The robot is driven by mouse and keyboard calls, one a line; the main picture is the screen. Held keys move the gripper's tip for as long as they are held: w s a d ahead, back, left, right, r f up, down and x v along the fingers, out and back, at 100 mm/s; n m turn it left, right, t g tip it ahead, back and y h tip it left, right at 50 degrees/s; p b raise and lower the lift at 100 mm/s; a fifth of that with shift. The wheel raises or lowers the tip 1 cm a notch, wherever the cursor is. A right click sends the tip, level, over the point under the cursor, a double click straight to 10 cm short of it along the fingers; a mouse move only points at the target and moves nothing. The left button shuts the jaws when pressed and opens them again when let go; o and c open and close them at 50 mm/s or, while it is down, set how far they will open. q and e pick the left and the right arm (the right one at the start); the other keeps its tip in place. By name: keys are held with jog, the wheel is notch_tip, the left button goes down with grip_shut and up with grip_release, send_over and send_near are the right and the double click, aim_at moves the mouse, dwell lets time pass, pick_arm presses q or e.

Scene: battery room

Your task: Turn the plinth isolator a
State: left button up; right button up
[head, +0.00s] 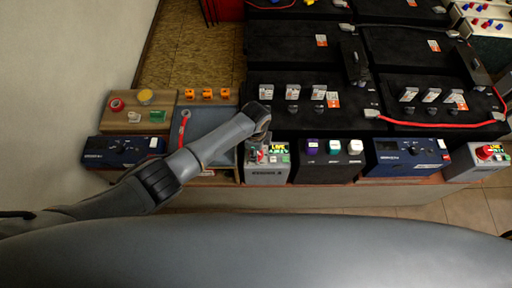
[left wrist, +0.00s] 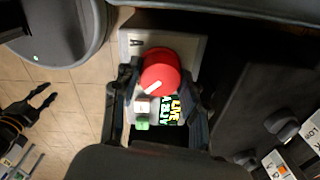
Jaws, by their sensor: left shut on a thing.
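The isolator is a light grey box (head: 267,177) at the bench's front edge, with a lit display reading LIVE and a green button. In the left wrist view its plate (left wrist: 188,47) bears a letter A, and its round red knob (left wrist: 160,70) has a white pointer mark. My left gripper (left wrist: 158,84) is shut on the red knob, one finger on each side. In the head view my left gripper (head: 260,150) comes down over the box and mostly hides the knob. My right gripper (left wrist: 47,97) appears far off in the left wrist view, fingers apart and empty.
A similar box with a red knob (head: 488,151) and LIVE display stands at the far right. A dark box with coloured caps (head: 328,166) and a blue unit (head: 402,158) stand right of the isolator. Black batteries (head: 290,95) fill the space behind. Another blue unit (head: 122,150) is left.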

pick_arm(q)
jog(key=n+p, duration=0.1)
jog(key=n, duration=0.4)
jog(key=shift+n+p, duration=0.3)
jog(key=shift+p, duration=0.05)
jog(key=shift+n+p, duration=0.4)
jog(key=shift+n, duration=1.4)
jog(key=o, duration=1.2)
jog(key=shift+c, duration=0.2)
jog(key=shift+r, duration=0.1)
notch_tip(320, 180, up, 12)
jog(key=shift+s, duration=0.15)
jog(key=shift+d, duration=0.1)
